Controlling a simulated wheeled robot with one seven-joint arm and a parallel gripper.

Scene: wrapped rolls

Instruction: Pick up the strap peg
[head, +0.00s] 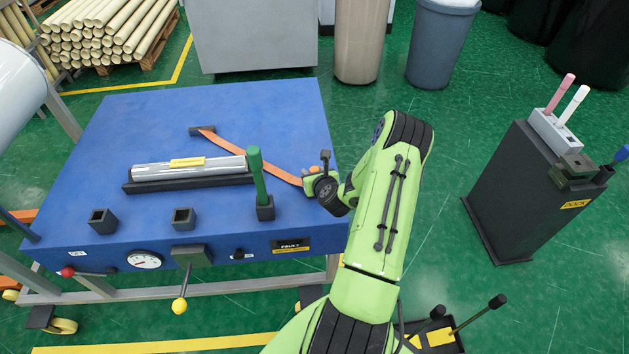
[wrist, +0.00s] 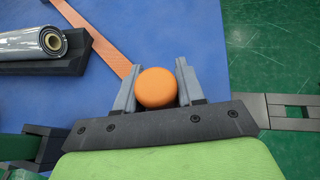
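The strap peg (wrist: 156,88) shows an orange round top in the wrist view. It sits between the two fingers of my gripper (wrist: 157,84) and fills the gap, with a finger against each side. In the head view the orange top (head: 314,169) is small at my gripper (head: 318,175), over the table's right side. An orange strap (head: 255,160) runs from a black block (head: 202,131) on the blue table towards the gripper. The peg's lower part is hidden, so I cannot tell whether it is seated or lifted.
A wrapped roll (head: 190,169) lies in a black cradle on the table (head: 120,120). A green upright handle (head: 258,175) stands in a black socket just left of my gripper. Two empty black sockets line the front edge. A dark dock stand (head: 520,190) is at the right.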

